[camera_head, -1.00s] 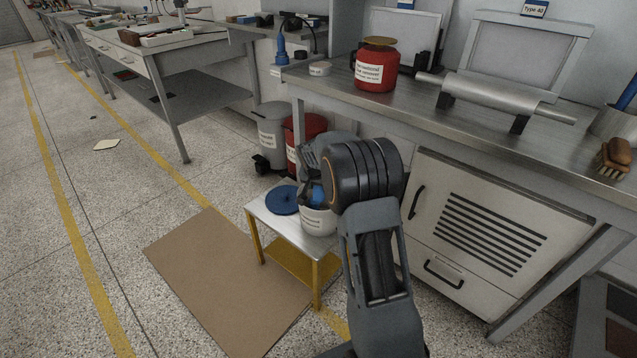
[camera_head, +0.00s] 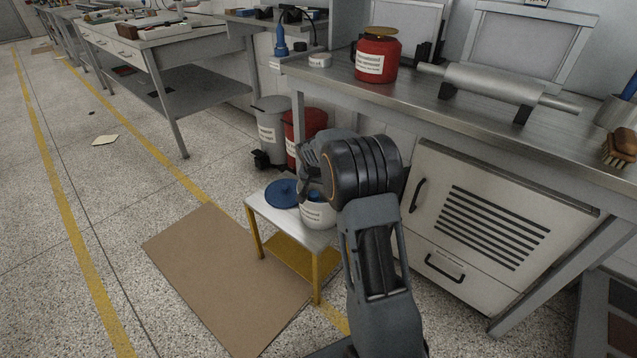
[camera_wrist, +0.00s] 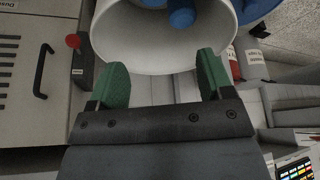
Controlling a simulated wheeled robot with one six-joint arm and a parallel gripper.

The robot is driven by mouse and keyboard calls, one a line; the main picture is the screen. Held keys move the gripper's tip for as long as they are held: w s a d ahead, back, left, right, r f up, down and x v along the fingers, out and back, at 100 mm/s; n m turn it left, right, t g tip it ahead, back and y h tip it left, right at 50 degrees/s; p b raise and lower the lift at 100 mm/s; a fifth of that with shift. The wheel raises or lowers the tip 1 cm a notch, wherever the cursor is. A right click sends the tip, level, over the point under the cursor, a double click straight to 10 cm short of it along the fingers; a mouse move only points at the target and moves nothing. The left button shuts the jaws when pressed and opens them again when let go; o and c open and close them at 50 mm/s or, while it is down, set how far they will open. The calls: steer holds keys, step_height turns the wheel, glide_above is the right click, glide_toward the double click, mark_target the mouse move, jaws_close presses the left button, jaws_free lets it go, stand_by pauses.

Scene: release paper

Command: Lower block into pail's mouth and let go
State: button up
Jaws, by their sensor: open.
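The white pail (camera_head: 318,217) stands on a small stool (camera_head: 262,212), partly behind my arm. In the wrist view the pail (camera_wrist: 135,45) shows its open mouth and pale inner wall. A blue block (camera_wrist: 182,14) is inside the pail, clear of my fingers. Part of another blue thing shows beside it at the top edge, cut off by the frame. My gripper (camera_wrist: 163,75) is open, its two green fingertips apart with nothing between them, at the near side of the pail's mouth. In the head view my wrist hides most of the gripper.
A blue lid (camera_head: 283,193) lies on the stool left of the pail. A grey bin (camera_head: 270,130) and a red bin (camera_head: 304,135) stand behind. The workbench (camera_head: 440,105) with a white cabinet (camera_head: 490,235) is close on the right. A brown floor mat (camera_head: 225,275) lies in front.

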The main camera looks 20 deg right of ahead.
steer(key=p+v, duration=0.3)
steer(key=v, duration=1.1)
steer(key=shift+p, duration=0.35)
steer(key=shift+f, duration=0.1)
steer(key=s+a+r+n+y+p, duration=0.1)
steer(key=s+a+r+n+p, duration=0.3)
steer(key=s+r+p, duration=0.9)
steer(key=s+a+r+n+y+p, duration=0.2)
steer(key=s+a+r+p, duration=0.3)
steer(key=s+r+p, duration=0.7)
step_height(320, 180, up, 3)
steer(key=shift+s+n+p, duration=0.35)
steer(key=shift+s+n, duration=0.1)
steer(key=shift+n, duration=0.45)
steer(key=shift+a, duration=0.1)
